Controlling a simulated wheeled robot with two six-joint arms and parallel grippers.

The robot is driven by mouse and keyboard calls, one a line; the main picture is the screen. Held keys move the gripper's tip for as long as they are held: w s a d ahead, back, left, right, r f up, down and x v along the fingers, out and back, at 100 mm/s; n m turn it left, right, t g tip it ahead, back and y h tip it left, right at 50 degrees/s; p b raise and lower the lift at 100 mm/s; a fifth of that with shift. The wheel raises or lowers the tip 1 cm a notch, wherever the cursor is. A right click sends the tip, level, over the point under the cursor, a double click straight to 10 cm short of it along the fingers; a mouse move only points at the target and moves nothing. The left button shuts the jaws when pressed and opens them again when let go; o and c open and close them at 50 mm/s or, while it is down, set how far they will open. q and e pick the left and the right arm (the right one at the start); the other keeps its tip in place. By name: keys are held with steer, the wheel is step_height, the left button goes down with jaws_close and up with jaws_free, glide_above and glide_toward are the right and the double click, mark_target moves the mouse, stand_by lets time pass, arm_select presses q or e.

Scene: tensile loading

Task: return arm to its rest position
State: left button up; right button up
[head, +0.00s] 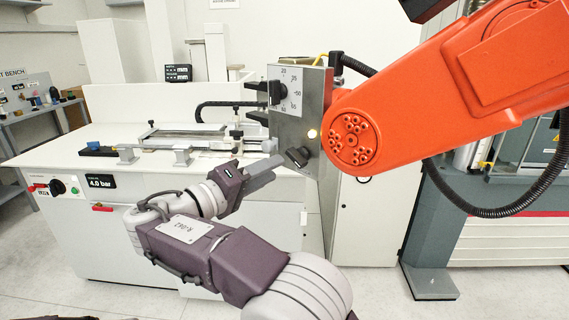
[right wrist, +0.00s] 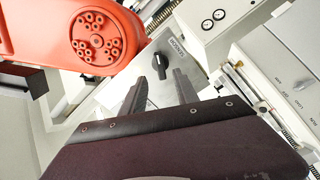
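My right gripper (head: 279,168) is at the end of my arm in the middle of the head view, in front of the grey control box (head: 313,110). Its fingers point right, towards the box's lower part. I cannot tell whether the fingers touch the box. My left gripper is not in view.
A large orange robot arm (head: 440,95) reaches in from the right, close to the box; it also shows in the right wrist view (right wrist: 75,35). A white bench (head: 110,215) with a fixture stands behind my arm. Open floor (head: 60,275) lies at the lower left.

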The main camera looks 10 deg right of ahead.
steer(key=shift+s+a, duration=0.4)
steer(key=shift+a, duration=0.15)
steer(key=s+d+f+n+g+y+p, duration=0.1)
steer(key=d+f+n+g+y+p, duration=0.15)
steer(key=d+f, duration=0.4)
steer(key=s+d+f+n+g+y+p, duration=0.2)
steer(key=d+f+g+y+p, duration=0.15)
steer(key=f, duration=0.65)
steer(key=s+f+m+g+y+p, duration=0.1)
steer(key=s+f+m+y+p, duration=0.1)
steer(key=s, duration=0.6)
steer(key=s+f+m+g+y+p, duration=0.1)
steer(key=s+f+m+y+p, duration=0.1)
steer(key=s+f+m+y, duration=0.2)
steer(key=s+f+y, duration=0.3)
steer(key=s+f, duration=0.1)
steer(key=f, duration=0.1)
steer(key=shift+s+g, duration=0.15)
steer(key=shift+g, duration=0.25)
